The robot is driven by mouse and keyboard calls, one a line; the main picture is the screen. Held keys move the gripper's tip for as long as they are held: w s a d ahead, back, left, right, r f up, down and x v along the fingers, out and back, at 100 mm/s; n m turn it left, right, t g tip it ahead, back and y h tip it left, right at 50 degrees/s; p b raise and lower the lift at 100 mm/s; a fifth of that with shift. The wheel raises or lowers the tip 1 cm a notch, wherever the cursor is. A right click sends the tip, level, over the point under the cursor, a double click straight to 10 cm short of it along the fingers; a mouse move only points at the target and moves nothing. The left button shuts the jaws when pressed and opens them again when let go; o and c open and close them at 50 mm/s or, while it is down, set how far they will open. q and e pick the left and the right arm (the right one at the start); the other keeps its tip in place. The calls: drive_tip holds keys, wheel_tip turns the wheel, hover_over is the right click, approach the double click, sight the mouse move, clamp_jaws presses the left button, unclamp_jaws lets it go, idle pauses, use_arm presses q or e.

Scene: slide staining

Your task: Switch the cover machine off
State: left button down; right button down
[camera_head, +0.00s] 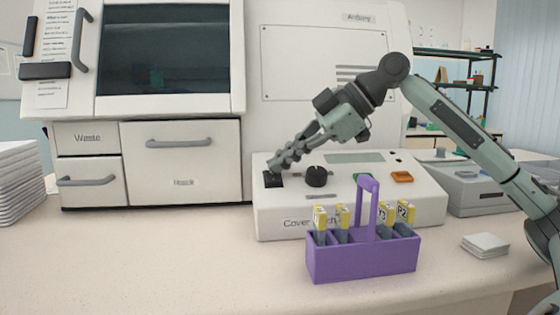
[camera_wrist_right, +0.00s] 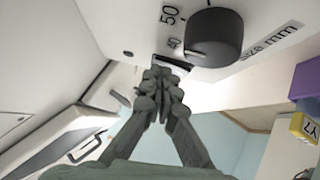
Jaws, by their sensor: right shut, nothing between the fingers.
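The cover machine (camera_head: 268,222) is a white box with a sloped top panel, standing on the bench. A black switch (camera_head: 273,180) sits at the left of its panel, beside a black round knob (camera_head: 317,176). My right gripper (camera_head: 276,168) is shut and empty, its fingertips at the black switch; I cannot tell whether they touch it. In the right wrist view the fingertips (camera_wrist_right: 158,72) cover much of the switch, and the knob (camera_wrist_right: 214,37) is close by. The switch's position is hidden. My left gripper is not in view.
A purple rack (camera_head: 362,262) with yellow-labelled slides stands in front of the machine. A stack of white squares (camera_head: 486,245) lies to its right. A large white cabinet with drawers (camera_head: 180,160) stands at the left. The bench front left is clear.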

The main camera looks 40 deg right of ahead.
drive_tip(key=shift+s+a+f+b, duration=0.2)
drive_tip(key=shift+s+a+b, duration=0.1)
drive_tip(key=shift+s+b, duration=0.1)
drive_tip(key=shift+s+a+r, duration=0.1)
drive_tip(key=shift+s+a, duration=0.15)
drive_tip(key=shift+a, duration=0.1)
drive_tip(key=v, duration=0.7)
drive_tip(key=shift+s+a+r, duration=0.15)
drive_tip(key=shift+s, duration=0.05)
drive_tip(key=shift+s+d+r, duration=0.2)
drive_tip(key=shift+d+r, duration=0.1)
drive_tip(key=shift+r, duration=0.2)
drive_tip(key=shift+d+f, duration=0.1)
